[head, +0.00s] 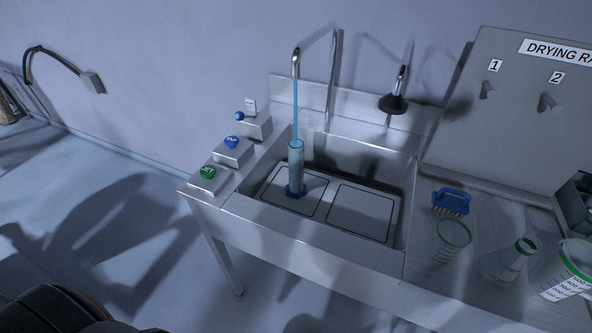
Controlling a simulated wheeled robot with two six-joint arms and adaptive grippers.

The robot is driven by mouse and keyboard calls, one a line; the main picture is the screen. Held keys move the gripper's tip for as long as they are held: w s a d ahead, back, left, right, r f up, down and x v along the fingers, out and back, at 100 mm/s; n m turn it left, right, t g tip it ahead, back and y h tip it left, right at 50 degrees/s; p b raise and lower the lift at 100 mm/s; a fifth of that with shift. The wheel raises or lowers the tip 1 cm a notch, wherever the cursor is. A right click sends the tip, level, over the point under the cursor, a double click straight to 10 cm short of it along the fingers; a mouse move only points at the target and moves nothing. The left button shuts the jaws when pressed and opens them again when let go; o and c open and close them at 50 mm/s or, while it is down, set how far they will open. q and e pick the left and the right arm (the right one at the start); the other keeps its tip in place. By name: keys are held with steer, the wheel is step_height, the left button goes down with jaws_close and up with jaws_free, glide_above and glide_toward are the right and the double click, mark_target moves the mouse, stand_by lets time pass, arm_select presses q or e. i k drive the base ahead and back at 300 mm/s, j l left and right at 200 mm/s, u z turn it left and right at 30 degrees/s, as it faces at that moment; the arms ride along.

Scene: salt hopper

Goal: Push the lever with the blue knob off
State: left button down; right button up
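The lever's small round blue knob (239,116) sits at the left side of a metal box (256,126) on the sink's back left corner. A small label plate stands behind it; its text is too small to read. A thin blue stream of water (295,110) runs from the left tap (296,62) into a tall clear cylinder (297,165). The cylinder stands upright on a blue foot in the sink (365,215) and holds bluish liquid. Neither of my grippers is in view.
In front of the lever box are a box with a blue button (231,142) and one with a green button (208,172). A black-headed spout (393,103) hangs at the right. A blue brush (452,201) and glassware stand on the right counter.

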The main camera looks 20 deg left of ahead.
mark_target(239, 116)
steer(key=k+j, duration=0.1)
steer(key=j, duration=0.3)
steer(key=k+j, duration=0.15)
steer(key=j, duration=0.25)
steer(key=k+j, duration=0.1)
steer(key=j, duration=0.3)
steer(key=k+j+z, duration=0.1)
steer(key=j, duration=0.3)
steer(key=i+l, duration=0.25)
steer(key=i, duration=0.15)
